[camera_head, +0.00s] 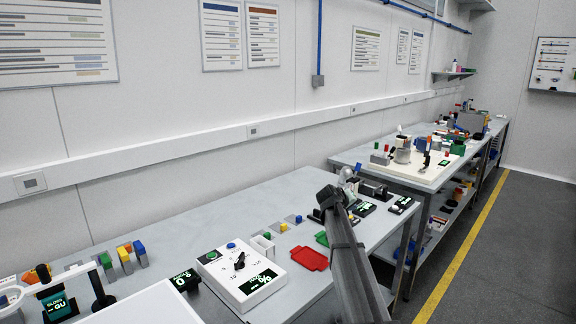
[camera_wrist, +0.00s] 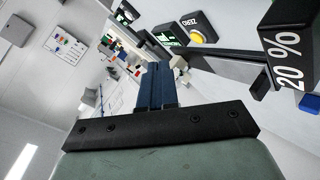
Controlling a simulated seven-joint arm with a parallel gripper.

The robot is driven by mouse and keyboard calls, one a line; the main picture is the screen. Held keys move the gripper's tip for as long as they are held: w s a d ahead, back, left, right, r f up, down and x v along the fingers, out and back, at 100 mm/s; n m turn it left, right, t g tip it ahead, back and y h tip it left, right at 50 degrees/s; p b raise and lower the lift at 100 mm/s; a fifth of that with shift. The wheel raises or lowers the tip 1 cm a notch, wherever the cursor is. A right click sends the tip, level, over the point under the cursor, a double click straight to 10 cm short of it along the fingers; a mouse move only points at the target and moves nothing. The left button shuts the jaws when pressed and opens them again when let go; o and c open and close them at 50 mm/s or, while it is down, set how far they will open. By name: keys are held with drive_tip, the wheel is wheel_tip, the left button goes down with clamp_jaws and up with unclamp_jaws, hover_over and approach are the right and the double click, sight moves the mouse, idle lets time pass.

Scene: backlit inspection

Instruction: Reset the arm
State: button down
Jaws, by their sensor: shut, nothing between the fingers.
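My arm (camera_head: 350,265) reaches up from the bottom edge in the head view, over the front edge of the near bench (camera_head: 285,190). In that view I cannot make out my fingertips against the small parts behind the arm's dark end. In the wrist view my gripper (camera_wrist: 157,72) shows as two blue fingers side by side, shut with nothing between them. The wrist view is strongly tilted. A dark block marked "20 %" (camera_wrist: 287,45) is to the right of the fingers, apart from them.
A white control box (camera_head: 240,275) with a knob and a red tray (camera_head: 309,258) are on the bench left of my arm. A round yellow button (camera_wrist: 203,35) shows in the wrist view. A second bench (camera_head: 350,160) stands behind. The floor (camera_head: 515,250) at right is clear.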

drive_tip(key=s+d+f+m+g, duration=0.1)
drive_tip(key=s+d+f+m, duration=0.1)
drive_tip(key=d+f, duration=0.5)
drive_tip(key=s+d+f+m+g, duration=0.1)
drive_tip(key=s+d+f+m, duration=0.1)
drive_tip(key=d+f, duration=0.6)
drive_tip(key=s+d+f+m+g, duration=0.1)
drive_tip(key=s+d+f+m, duration=0.45)
drive_tip(key=f, duration=0.55)
drive_tip(key=s+a+f+n+g+y, duration=0.1)
drive_tip(key=s+a+f+g, duration=0.1)
drive_tip(key=s+a+f, duration=0.5)
drive_tip(key=s+a+f+n+g+y, duration=0.2)
drive_tip(key=s+a+f, duration=0.1)
drive_tip(key=s+f, duration=0.75)
drive_tip(key=s+a+f+n+g+y, duration=0.1)
drive_tip(key=s+a+f+g, duration=0.1)
drive_tip(key=s+a+f, duration=0.65)
drive_tip(key=s+a+f+g+y, duration=0.1)
drive_tip(key=s+a+g, duration=0.1)
drive_tip(key=s, duration=1.1)
drive_tip(key=s+a+f+n+g+y, duration=0.1)
drive_tip(key=s+a, duration=0.3)
drive_tip(key=s, duration=0.8)
drive_tip(key=s+a+f+n+g+y, duration=0.1)
drive_tip(key=s+a+f+g, duration=0.1)
drive_tip(key=s, duration=1.1)
drive_tip(key=shift+s+a+f+g, duration=0.3)
drive_tip(key=shift+s+a+g, duration=0.1)
drive_tip(key=shift+g, duration=0.4)
